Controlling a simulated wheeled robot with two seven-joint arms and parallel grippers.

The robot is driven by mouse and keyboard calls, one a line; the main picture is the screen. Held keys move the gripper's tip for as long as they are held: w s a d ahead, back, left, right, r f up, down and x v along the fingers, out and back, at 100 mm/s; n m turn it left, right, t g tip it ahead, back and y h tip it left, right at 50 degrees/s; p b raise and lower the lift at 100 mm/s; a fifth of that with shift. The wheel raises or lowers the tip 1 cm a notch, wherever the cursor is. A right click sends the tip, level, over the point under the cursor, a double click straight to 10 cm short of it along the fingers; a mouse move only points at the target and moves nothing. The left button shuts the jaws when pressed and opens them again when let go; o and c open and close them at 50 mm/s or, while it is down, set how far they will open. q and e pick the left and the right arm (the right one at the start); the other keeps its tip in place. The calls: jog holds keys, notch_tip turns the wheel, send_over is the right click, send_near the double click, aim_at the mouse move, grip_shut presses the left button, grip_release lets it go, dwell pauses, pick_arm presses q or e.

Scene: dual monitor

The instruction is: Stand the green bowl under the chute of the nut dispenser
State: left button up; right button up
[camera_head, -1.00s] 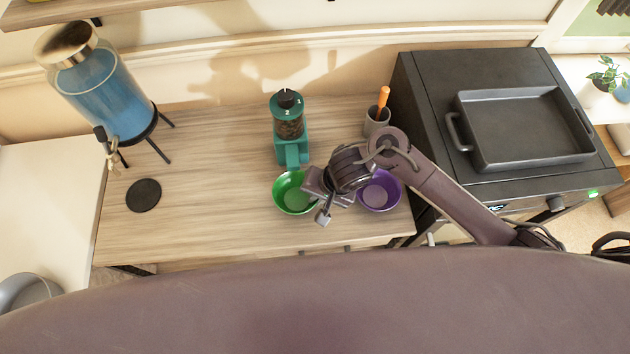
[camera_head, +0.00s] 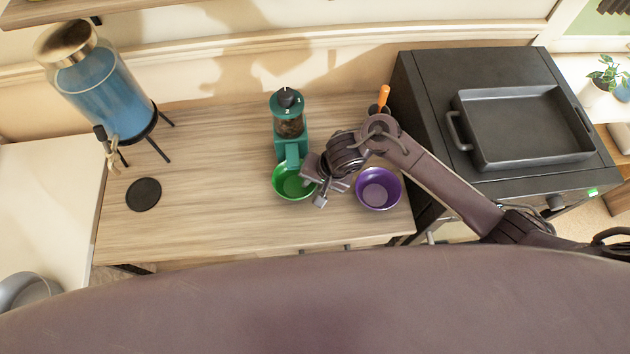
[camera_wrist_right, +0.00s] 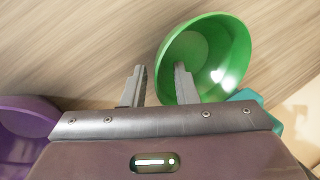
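The green bowl (camera_head: 290,190) stands upright on the wooden table in front of the teal nut dispenser (camera_head: 290,127). The dispenser's chute (camera_head: 292,153) overlaps the bowl's far rim in the head view. My right gripper (camera_head: 314,181) is at the bowl's right side. In the right wrist view, my gripper (camera_wrist_right: 160,80) has its fingers apart; one finger overlaps the green bowl (camera_wrist_right: 215,55) and the other is outside it. A gap shows beside the outer finger. A teal part of the dispenser (camera_wrist_right: 276,118) shows beyond the bowl. My left gripper is not in view.
A purple bowl (camera_head: 378,189) stands right of my gripper. An orange-handled tool (camera_head: 383,96) is behind my arm. A black grill (camera_head: 420,110) with a tray bounds the right. A blue drink dispenser (camera_head: 105,95) and black coaster (camera_head: 143,195) are left; the table between is clear.

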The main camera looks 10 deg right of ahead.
jog(key=shift+r, duration=0.1)
jog(key=p+v, duration=0.3)
jog(key=v, duration=0.9)
jog(key=shift+p, duration=0.4)
jog(key=shift+s, duration=0.1)
